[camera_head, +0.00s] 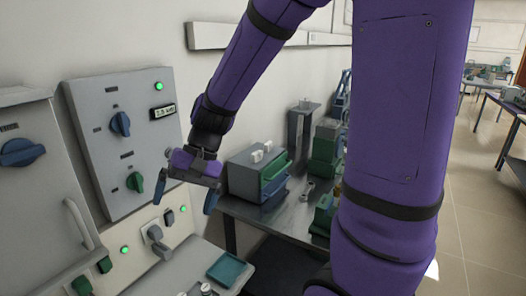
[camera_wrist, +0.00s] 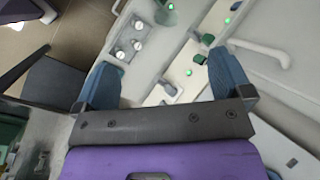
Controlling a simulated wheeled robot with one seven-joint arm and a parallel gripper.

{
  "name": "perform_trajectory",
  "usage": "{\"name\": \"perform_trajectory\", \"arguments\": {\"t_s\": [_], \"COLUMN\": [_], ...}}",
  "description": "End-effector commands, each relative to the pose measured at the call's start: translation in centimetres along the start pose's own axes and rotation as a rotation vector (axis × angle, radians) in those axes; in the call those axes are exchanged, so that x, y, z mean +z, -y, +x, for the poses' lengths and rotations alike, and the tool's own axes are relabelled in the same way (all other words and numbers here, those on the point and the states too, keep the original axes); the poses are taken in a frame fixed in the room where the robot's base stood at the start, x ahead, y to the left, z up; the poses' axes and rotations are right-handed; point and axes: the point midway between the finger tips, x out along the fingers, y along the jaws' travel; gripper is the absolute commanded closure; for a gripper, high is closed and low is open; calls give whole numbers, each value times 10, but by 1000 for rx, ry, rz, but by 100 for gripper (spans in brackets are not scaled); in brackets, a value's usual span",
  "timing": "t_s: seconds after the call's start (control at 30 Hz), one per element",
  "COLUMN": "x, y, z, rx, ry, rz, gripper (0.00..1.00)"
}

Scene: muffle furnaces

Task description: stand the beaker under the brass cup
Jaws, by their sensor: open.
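My gripper (camera_head: 185,193) is open and empty in front of the grey control panel in the head view. Its two blue fingers stand wide apart in the wrist view (camera_wrist: 165,75), with nothing between them but the pale bench and panel beyond. I cannot make out a beaker for certain in either view. I cannot make out a brass cup for certain either; small metal items (camera_head: 307,187) on the dark side table are too small to identify. My purple arm hides part of that table.
A grey control panel (camera_head: 130,150) with knobs, a green light and a display stands at left. A grey drawer box (camera_head: 257,172) stands on the dark table (camera_head: 270,215), right of my gripper. A blue tray (camera_head: 230,270) lies on the pale bench below. Open floor (camera_head: 475,240) is at right.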

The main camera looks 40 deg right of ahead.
Motion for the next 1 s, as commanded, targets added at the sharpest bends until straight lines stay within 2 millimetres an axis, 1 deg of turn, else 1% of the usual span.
{"name": "perform_trajectory", "arguments": {"t_s": [0.03,0.2,0.37,0.6,0.7,0.87,0.9,0.93,1.0], "x": [9,37,63,100,111,123,124,125,126], "y": [-2,-13,-26,-49,-58,-66,-67,-68,-69], "z": [-12,-45,-74,-113,-125,-136,-137,-138,-139], "rx": [22,113,199,326,370,413,418,421,426], "ry": [-38,-158,-281,-472,-538,-605,-613,-617,-623], "rz": [-39,-155,-256,-380,-416,-448,-451,-454,-457], "gripper": [3,3,3,3,3,3,12,15,15]}}
